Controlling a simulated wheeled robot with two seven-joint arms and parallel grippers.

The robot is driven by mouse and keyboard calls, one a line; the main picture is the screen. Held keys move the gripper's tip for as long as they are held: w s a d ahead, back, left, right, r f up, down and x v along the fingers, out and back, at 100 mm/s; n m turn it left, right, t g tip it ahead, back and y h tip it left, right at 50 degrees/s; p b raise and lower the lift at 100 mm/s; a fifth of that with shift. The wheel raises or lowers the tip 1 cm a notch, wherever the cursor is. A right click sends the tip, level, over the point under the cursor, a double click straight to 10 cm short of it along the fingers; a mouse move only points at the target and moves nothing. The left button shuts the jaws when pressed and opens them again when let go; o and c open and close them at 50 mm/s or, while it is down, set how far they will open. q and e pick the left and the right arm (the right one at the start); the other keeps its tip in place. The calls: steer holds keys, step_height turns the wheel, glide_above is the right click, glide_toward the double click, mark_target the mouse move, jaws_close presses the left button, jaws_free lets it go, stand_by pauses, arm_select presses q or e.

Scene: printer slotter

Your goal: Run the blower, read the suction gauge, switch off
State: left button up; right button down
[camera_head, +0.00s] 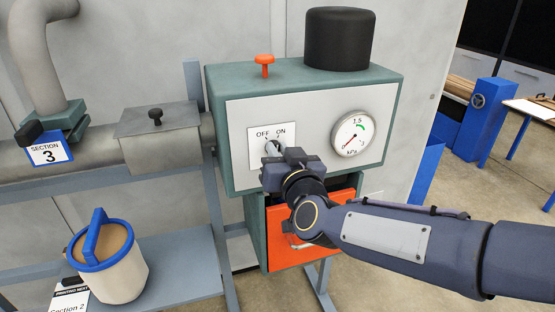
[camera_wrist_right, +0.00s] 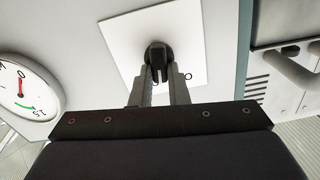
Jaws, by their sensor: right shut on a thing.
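The teal blower box (camera_head: 213,110) has a pale front panel (camera_head: 330,102) carrying a rotary switch (camera_head: 270,148) marked OFF and ON. A round suction gauge (camera_head: 351,133) sits right of the switch. Its red needle points to the lower left, away from the green arc at the upper right. My right gripper (camera_head: 279,155) is shut on the switch's knob. The right wrist view shows the dark knob (camera_wrist_right: 158,52) between the fingertips (camera_wrist_right: 158,78), and part of the gauge (camera_wrist_right: 27,86). The gripper partly hides the switch, so its exact setting is unclear. My left gripper is not in view.
On the box's top are an orange knob (camera_head: 264,62) and a black cylinder (camera_head: 339,38). An orange drawer front (camera_head: 290,250) lies below the gripper. At left are a duct with a Section 3 sign (camera_head: 50,151) and a blue-handled bucket (camera_head: 118,280) on a shelf.

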steer(key=shift+d+f+m+b, duration=0.15)
steer(key=shift+m+b, duration=0.85)
steer(key=shift+m, duration=1)
steer(key=c, duration=1.4)
jaws_free()
steer(key=v, duration=0.7)
steer(key=shift+s, duration=0.3)
steer(key=shift+d, duration=0.2)
